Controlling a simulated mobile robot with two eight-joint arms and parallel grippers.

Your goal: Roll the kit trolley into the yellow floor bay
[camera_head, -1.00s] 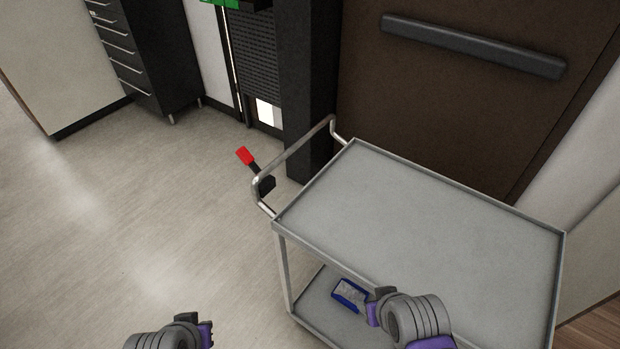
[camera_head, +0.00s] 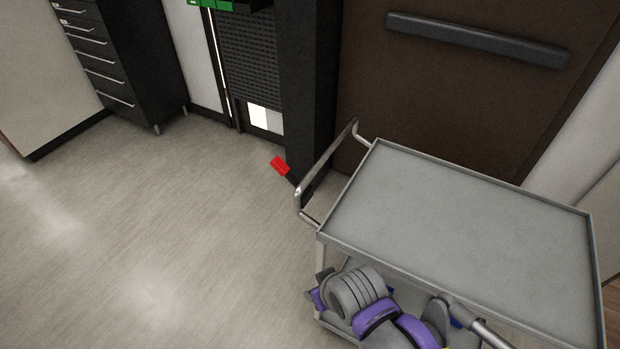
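The grey metal trolley (camera_head: 470,215) stands at the right, with an empty top tray and a tubular push handle (camera_head: 328,165) on its left end. A red-tipped lever (camera_head: 280,166) shows beside the handle; how it is attached is unclear. The lower shelf is mostly hidden behind my arm, with a bit of a blue item (camera_head: 456,322) showing. My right gripper (camera_head: 316,294) is by the trolley's near left corner, below the top tray; whether its fingers are open or touch the trolley cannot be told. My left gripper is out of view. No yellow floor bay shows.
A brown door or panel with a dark bar (camera_head: 475,38) and a dark post (camera_head: 305,85) stand close behind the trolley. A black drawer cabinet (camera_head: 125,60) is at the back left. The pale floor (camera_head: 150,230) left of the trolley is clear.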

